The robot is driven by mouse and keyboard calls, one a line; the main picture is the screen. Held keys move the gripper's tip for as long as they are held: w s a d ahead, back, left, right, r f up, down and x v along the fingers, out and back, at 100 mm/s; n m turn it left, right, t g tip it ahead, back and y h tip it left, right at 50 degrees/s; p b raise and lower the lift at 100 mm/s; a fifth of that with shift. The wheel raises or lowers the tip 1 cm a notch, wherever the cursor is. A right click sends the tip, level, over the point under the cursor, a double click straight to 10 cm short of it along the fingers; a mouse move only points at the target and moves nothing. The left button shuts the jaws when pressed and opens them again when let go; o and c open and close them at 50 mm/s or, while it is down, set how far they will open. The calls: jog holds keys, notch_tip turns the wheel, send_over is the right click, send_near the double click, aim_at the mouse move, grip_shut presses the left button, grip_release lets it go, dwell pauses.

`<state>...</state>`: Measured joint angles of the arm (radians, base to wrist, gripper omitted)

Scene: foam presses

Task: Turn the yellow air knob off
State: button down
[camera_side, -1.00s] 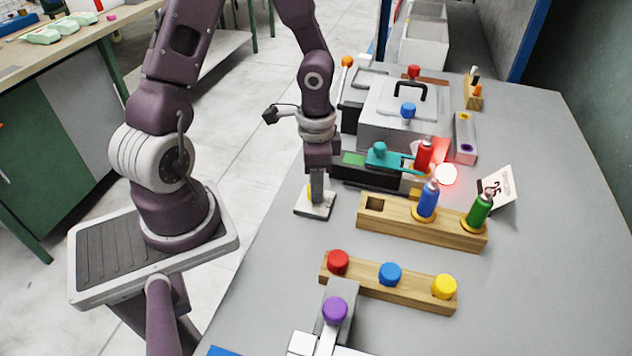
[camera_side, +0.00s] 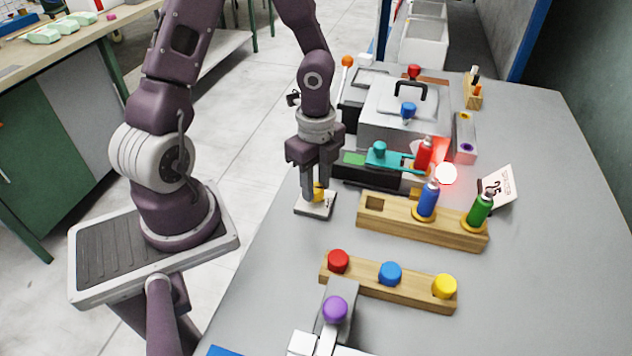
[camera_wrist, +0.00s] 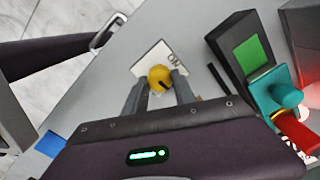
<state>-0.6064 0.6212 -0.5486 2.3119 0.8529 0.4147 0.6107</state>
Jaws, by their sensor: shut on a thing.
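The yellow air knob (camera_side: 318,192) stands on a small white plate (camera_side: 312,212) near the table's left edge. In the wrist view the knob (camera_wrist: 160,79) is a round yellow head with a dark mark on its lower part, and the plate (camera_wrist: 148,62) carries the letters "ON". My gripper (camera_side: 320,198) points down over the plate with its fingers on either side of the knob. In the wrist view my gripper (camera_wrist: 158,86) is shut on the knob. In the side view the fingers partly hide it.
A teal-handled press (camera_side: 380,152) with a green panel stands right of my gripper. A wooden rack (camera_side: 385,225) holds blue and green bottles. A wooden strip (camera_side: 415,295) bears red, blue and yellow knobs nearer the front. A grey box press (camera_side: 375,130) stands behind.

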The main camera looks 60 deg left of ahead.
aim_at(315, 187)
jog(key=shift+m, duration=0.7)
jog(key=c, duration=1)
grip_release()
jog(key=shift+r, duration=0.1)
notch_tip(315, 187, up, 6)
jog(key=shift+f, duration=0.1)
jog(key=shift+r, duration=0.7)
jog(key=s+d+r+n+t, duration=0.2)
jog(key=s+r+n, duration=0.1)
jog(key=r+n, duration=0.2)
jog(key=s+d+r+n+t, duration=0.1)
jog(key=s+d+r+n, duration=0.1)
jog(key=s+r+n, duration=0.2)
jog(key=s+d+r+n+t, duration=0.2)
jog(key=s+r+n, duration=0.2)
jog(key=r+n, duration=0.2)
jog(key=shift+s+d+r+n+t, duration=0.1)
jog(key=shift+d+r+n+t, duration=0.2)
jog(key=shift+d+r+n, duration=0.15)
